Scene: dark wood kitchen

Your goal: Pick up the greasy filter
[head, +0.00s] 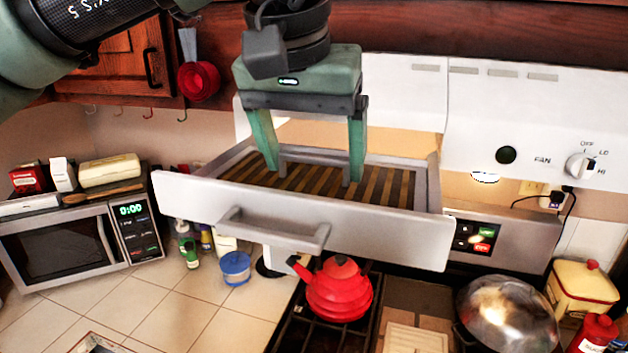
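The greasy filter (385,188) is a flat panel with brown and dark stripes. It lies in a pulled-out grey drawer (300,213) under the white range hood. My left gripper (315,176) points straight down over the filter, with its two green fingers spread wide apart. Its fingertips are at or just above the striped surface; I cannot tell whether they touch it. Nothing shows between the fingers. The drawer's front wall hides the filter's near edge. My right gripper is not in view.
The drawer handle (272,230) sticks out in front. Below are a red kettle (338,290) on the stove and a large metal lid (508,315). A microwave (75,245) stands at left. The hood panel (520,125) with its knob is at right.

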